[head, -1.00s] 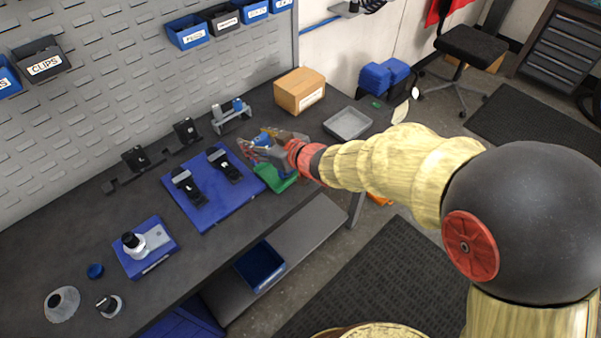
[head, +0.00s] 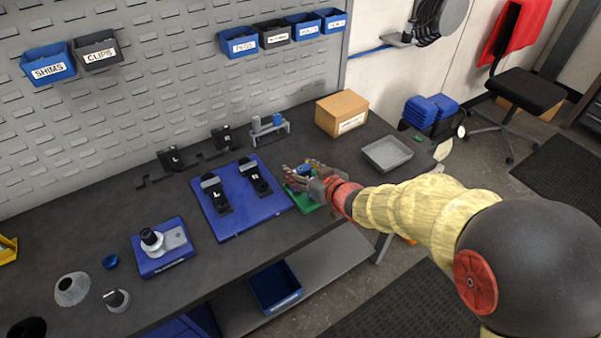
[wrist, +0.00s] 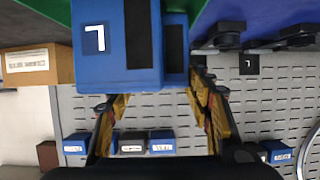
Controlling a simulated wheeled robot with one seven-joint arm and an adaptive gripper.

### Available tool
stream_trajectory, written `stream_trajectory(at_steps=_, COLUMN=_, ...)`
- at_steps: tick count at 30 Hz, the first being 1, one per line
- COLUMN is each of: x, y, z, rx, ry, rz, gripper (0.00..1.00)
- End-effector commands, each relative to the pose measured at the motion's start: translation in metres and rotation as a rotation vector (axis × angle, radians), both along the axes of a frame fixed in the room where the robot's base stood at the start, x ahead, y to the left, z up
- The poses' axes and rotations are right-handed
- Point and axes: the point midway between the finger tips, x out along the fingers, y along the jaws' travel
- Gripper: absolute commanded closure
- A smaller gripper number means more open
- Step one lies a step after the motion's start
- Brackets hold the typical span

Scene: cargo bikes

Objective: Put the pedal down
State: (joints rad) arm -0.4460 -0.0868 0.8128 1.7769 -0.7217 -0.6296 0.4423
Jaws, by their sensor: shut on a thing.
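My gripper (head: 300,178) is shut on a blue pedal (wrist: 116,45) with a white L label and black strips. In the head view the pedal is mostly hidden by the fingers, with a small blue patch showing. My gripper is over the green mat (head: 301,207) at the right of the blue mat. The green mat also shows along the top of the wrist view (wrist: 40,8), close to the pedal; I cannot tell whether they touch. Two black crank-like parts marked L (head: 216,195) and R (head: 256,178) lie on the blue mat (head: 237,219).
A small stand (head: 268,131) with upright pieces is behind my gripper. A cardboard box (head: 341,113) and a grey tray (head: 387,153) are at the right. A blue fixture (head: 161,259) stands left. Black brackets (head: 172,160) line the back.

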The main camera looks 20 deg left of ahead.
Motion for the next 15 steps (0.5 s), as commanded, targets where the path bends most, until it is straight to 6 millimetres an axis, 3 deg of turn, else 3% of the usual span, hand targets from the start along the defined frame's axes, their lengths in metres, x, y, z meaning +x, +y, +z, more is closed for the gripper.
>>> stream_trajectory(at_steps=11, x=0.0008, y=0.0003, z=-0.0034, rx=0.001, ry=-0.003, rz=-0.001, gripper=0.80)
stream_trajectory(at_steps=12, x=0.0005, y=0.0002, z=-0.0045, rx=0.001, ry=-0.002, rz=-0.001, gripper=0.49)
stream_trajectory(at_steps=15, x=0.0005, y=0.0002, z=-0.0039, rx=0.001, ry=-0.002, rz=-0.001, gripper=0.43)
